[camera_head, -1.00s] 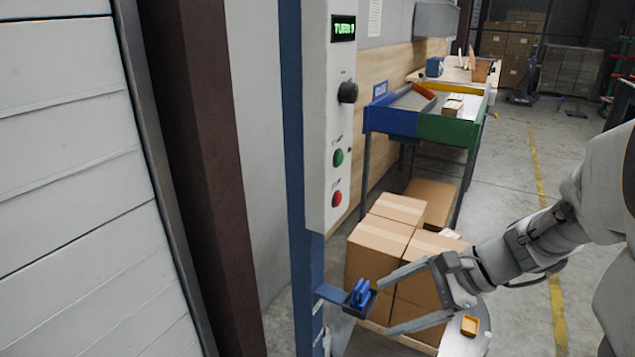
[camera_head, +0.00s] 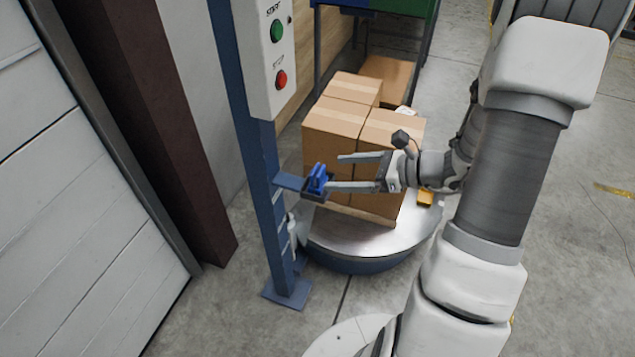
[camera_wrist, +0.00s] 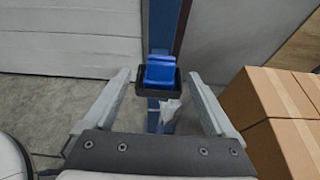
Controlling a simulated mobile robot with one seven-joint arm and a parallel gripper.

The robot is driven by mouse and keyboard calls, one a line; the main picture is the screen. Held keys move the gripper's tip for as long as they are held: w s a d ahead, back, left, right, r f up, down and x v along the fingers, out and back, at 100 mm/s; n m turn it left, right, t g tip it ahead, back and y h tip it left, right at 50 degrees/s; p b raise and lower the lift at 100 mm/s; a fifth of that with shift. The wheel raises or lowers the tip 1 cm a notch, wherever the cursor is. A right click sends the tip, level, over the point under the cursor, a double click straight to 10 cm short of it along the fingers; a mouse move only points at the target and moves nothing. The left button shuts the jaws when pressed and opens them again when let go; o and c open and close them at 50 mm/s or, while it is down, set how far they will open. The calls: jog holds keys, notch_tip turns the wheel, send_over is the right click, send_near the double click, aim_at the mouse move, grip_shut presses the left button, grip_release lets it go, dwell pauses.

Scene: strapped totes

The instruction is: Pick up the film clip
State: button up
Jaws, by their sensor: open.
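The film clip (camera_head: 317,178) is a blue piece standing in a small dark tray (camera_head: 313,193) on a bracket of the blue post. In the wrist view the film clip (camera_wrist: 159,70) sits ahead, in the dark tray (camera_wrist: 152,91), centred between the fingers but beyond their tips. My gripper (camera_head: 340,172) is open and empty, to the right of the clip, with its fingers pointing at it. The wrist view shows both fingers of my gripper (camera_wrist: 160,78) spread apart. Whether the lower fingertip touches the tray in the head view is unclear.
Stacked cardboard boxes (camera_head: 336,118) stand on a round turntable (camera_head: 360,243) right behind my gripper. The blue post (camera_head: 262,170) carries a control box with green and red buttons (camera_head: 270,50). A small yellow-orange item (camera_head: 425,197) lies near the boxes. Open floor lies in front.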

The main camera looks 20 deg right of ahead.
jog(key=b+x, duration=0.3)
jog(key=x, duration=0.6)
jog(key=shift+w+a, duration=0.15)
jog(key=shift+w, duration=0.05)
grip_shut()
